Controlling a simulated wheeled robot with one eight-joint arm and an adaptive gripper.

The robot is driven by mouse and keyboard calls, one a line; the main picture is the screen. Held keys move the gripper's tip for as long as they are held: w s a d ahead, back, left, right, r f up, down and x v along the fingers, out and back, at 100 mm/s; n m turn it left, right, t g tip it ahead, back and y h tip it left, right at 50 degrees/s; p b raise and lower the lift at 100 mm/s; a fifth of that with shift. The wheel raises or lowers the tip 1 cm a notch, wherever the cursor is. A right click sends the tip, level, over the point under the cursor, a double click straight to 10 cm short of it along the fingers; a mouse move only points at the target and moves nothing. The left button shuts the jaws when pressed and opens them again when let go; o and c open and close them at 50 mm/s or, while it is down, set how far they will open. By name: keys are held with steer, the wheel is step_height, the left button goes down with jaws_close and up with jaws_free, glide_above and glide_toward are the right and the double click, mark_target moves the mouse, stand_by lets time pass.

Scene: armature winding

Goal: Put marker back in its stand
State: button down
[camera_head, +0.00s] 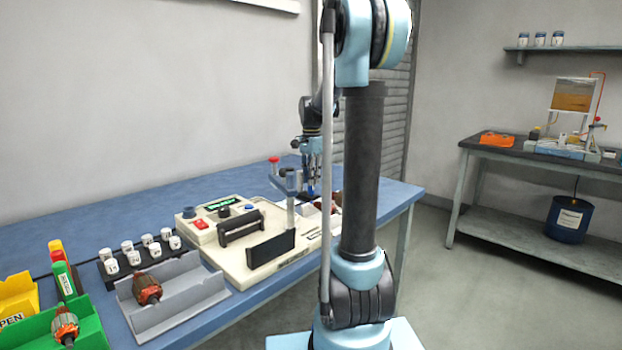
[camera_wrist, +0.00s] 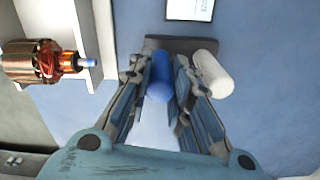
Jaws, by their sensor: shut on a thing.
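A blue marker (camera_wrist: 158,78) is between the fingers of my gripper (camera_wrist: 162,95) in the wrist view, and the gripper is shut on it. The dark stand (camera_wrist: 182,45) lies right behind the marker's far end. I cannot tell whether the marker is seated in the stand or just above it. A white cylinder (camera_wrist: 212,74) stands at the right end of the stand, close beside my right finger. In the head view my gripper (camera_head: 312,182) points down at the far end of the blue table, with a bit of blue marker (camera_head: 311,191) showing. The stand is hard to make out there.
A copper-wound armature (camera_wrist: 45,62) sits on a light holder left of the gripper. The winding machine (camera_head: 262,240) stands nearer on the table (camera_head: 140,205). A white card (camera_wrist: 190,8) lies beyond the stand. A grey tray (camera_head: 185,295) and small jars (camera_head: 127,247) are farther left.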

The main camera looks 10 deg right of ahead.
steer(key=shift+f, duration=0.35)
stand_by(0.4)
steer(key=c, duration=1.4)
jaws_free()
step_height(320, 180, up, 12)
steer(key=shift+w+f, duration=0.1)
